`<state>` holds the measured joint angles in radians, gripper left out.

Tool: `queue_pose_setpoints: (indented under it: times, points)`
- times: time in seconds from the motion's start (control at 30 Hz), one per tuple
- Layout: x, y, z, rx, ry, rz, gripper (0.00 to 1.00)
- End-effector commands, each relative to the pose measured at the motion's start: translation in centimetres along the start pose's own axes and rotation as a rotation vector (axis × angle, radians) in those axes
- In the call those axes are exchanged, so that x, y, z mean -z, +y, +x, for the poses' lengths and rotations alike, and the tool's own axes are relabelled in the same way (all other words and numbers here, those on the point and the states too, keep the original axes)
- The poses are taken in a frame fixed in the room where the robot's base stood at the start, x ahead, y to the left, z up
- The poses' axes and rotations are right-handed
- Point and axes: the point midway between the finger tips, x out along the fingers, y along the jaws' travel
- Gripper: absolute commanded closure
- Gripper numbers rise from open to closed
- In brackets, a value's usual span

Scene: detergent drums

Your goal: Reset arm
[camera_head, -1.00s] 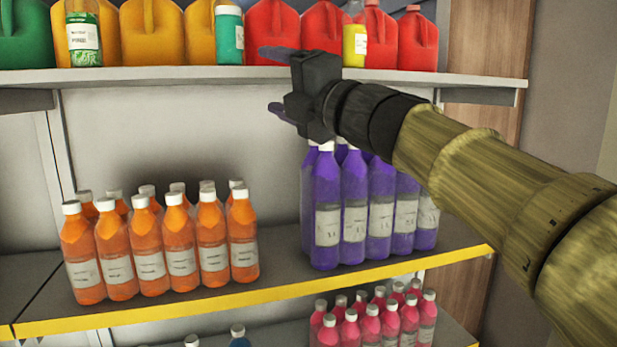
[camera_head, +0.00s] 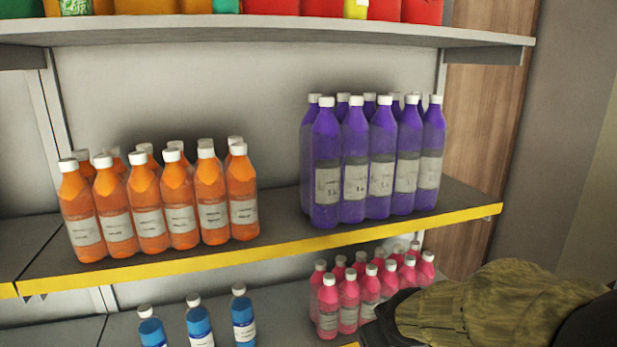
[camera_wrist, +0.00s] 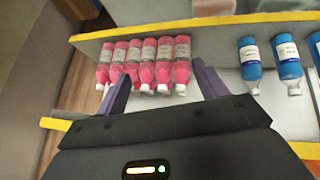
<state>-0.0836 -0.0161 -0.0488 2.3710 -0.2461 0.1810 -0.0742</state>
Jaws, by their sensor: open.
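My gripper (camera_wrist: 162,95) shows in the wrist view with its two purple-grey fingers spread apart and nothing between them. Beyond the fingers are pink bottles (camera_wrist: 150,50) on a lower shelf, and I cannot tell how far they are from the fingertips. In the head view my arm (camera_head: 490,310) comes in at the lower right, in front of the lower shelf. The gripper itself is outside the head view.
Orange bottles (camera_head: 150,225) and purple bottles (camera_head: 381,165) stand on the yellow-edged middle shelf (camera_head: 275,247). Pink bottles (camera_head: 348,300) and blue bottles (camera_head: 243,322) stand below. Jugs line the top shelf (camera_head: 270,32). Wood and wall bound the right side.

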Motion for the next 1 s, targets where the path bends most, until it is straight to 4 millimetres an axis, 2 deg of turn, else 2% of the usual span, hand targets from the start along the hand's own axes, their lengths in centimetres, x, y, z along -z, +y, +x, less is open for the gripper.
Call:
queue_pose_setpoints:
  times: [0.03, 0.1, 0.2, 0.3, 1.0]
  points:
    - [-3.2, -0.8, 0.7, 0.021, -0.085, 0.072, 0.29]
    - [-7.0, -1.9, 1.0, 0.047, -0.191, 0.168, 0.29]
    - [-11.0, -3.3, 0.9, 0.074, -0.307, 0.273, 0.29]
    - [-12.9, -4.1, 0.7, 0.087, -0.366, 0.329, 0.29]
    - [-13.2, -4.2, 0.6, 0.089, -0.376, 0.339, 0.29]
